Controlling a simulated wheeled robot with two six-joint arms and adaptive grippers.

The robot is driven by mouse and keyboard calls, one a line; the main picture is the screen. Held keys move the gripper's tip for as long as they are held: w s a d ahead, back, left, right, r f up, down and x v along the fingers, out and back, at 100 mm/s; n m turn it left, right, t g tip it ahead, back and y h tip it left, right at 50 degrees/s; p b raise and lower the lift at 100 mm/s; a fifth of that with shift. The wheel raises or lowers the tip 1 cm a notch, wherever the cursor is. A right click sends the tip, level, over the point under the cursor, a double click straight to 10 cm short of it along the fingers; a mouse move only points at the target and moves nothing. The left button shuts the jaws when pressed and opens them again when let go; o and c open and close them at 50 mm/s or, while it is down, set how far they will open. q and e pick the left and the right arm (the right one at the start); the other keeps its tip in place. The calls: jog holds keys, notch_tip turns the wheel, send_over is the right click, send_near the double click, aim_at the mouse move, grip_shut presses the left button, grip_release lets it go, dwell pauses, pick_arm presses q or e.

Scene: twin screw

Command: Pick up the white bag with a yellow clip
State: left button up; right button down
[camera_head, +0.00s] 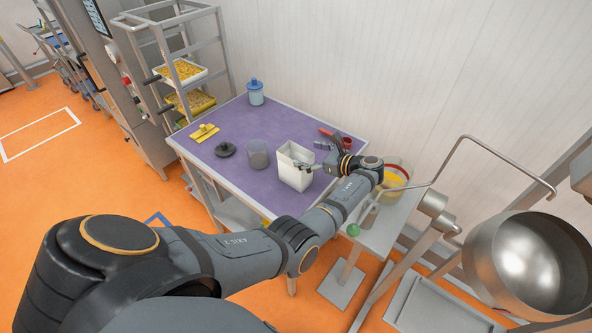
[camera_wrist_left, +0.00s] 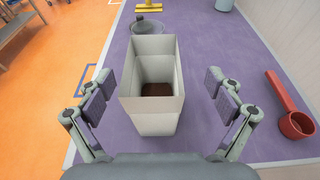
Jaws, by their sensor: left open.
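The white bag (camera_head: 294,170) stands upright and open-topped on the purple table, near its front right edge. In the left wrist view the bag (camera_wrist_left: 155,122) is centred, with something dark brown at its bottom. I see no clip on it. My left gripper (camera_head: 312,158) reaches in at the bag's right side in the head view. In the wrist view its open fingers (camera_wrist_left: 158,88) are on either side of the bag, with gaps between them and its walls. A yellow flat piece with a raised part (camera_head: 205,132) lies at the table's left; I cannot tell if it is a clip.
On the purple table (camera_head: 215,172) are a dark round lid (camera_head: 226,149), a grey cup (camera_head: 258,155), a blue lidded jar (camera_head: 255,92) and a red scoop (camera_wrist_left: 288,110). A wall runs behind. A steel bowl (camera_head: 528,262) is at the right.

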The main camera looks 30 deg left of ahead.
aim_at(284, 150)
pick_arm(q)
jog(key=shift+s+a+f, duration=0.15)
jog(key=shift+a+f, duration=0.05)
jog(key=shift+a, duration=0.15)
jog(key=x, duration=0.2)
jog(key=b+x, duration=0.1)
jog(key=x, duration=0.1)
jog(key=shift+s+a, duration=0.15)
jog(key=shift+s, duration=0.1)
jog(key=shift+r, duration=0.1)
jog(key=c, duration=1.4)
pick_arm(e)
jog(key=shift+s+d+f, duration=0.1)
jog(key=shift+s+f, duration=0.1)
jog(key=shift+f, duration=0.25)
jog(key=shift+s+d+f, duration=0.1)
jog(key=shift+s+f, duration=0.05)
jog(key=shift+f, duration=0.25)
pick_arm(q)
jog(key=shift+o, duration=0.2)
